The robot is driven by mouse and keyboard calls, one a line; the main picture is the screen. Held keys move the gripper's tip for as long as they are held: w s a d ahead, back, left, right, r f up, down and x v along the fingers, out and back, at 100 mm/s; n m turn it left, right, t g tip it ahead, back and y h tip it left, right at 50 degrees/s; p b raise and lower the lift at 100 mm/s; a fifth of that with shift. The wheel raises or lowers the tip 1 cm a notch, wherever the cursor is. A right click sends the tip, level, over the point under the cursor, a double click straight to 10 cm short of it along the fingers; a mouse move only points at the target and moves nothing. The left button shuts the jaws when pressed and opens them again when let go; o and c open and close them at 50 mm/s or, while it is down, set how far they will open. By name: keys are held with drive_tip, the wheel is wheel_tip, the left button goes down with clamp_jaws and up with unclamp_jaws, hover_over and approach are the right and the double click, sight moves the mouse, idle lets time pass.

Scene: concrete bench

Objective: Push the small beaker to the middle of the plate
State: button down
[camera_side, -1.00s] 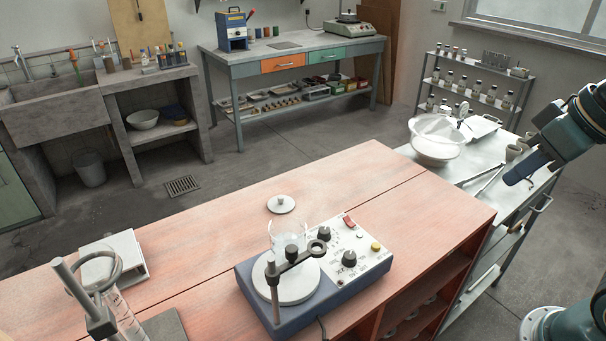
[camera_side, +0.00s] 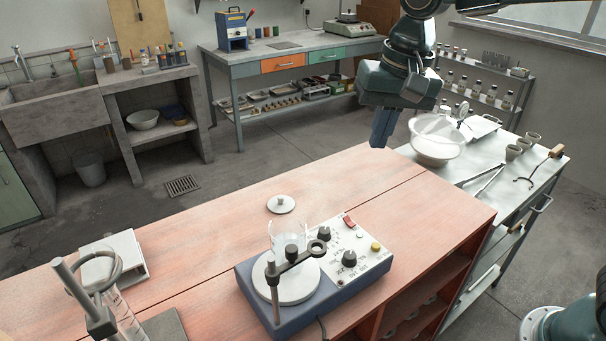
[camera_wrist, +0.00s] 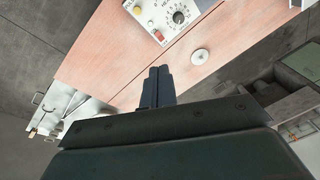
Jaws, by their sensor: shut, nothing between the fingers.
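The small clear glass beaker (camera_side: 288,234) stands upright on the far part of the round white plate (camera_side: 296,289). The plate is the top of a blue stirrer (camera_side: 318,312) with knobs. A dark clamp on a rod stands in front of the beaker and hides part of it. My gripper (camera_side: 380,133) is shut and empty, pointing down above the far right corner of the bench, well apart from the beaker. In the wrist view my shut fingers (camera_wrist: 158,75) show against the bench. The stirrer's panel (camera_wrist: 170,14) is cut by the top edge there; the beaker is not visible in it.
A white lid (camera_side: 281,204) lies on the bench (camera_side: 215,243) behind the stirrer. A white block (camera_side: 125,256) and a ringed stand (camera_side: 95,300) are at the left. A metal trolley (camera_side: 525,178) with a bowl (camera_side: 436,145) is at the right. The bench's back middle is clear.

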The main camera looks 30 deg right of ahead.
sight(293, 229)
drive_tip(key=w+a+f+m+g, duration=0.2)
drive_tip(key=w+a+f+m, duration=0.1)
drive_tip(key=w+a+f, duration=0.5)
drive_tip(key=shift+a+h, duration=0.3)
drive_tip(key=shift+a, duration=0.9)
drive_tip(key=shift+f, duration=0.15)
drive_tip(key=f, duration=0.9)
drive_tip(key=shift+s+a+f, duration=0.15)
drive_tip(key=shift+a+f, duration=0.05)
drive_tip(key=shift+f, duration=0.15)
drive_tip(key=shift+s+a, duration=1.2)
drive_tip(key=shift+s, duration=0.05)
drive_tip(key=shift+s+a, duration=0.95)
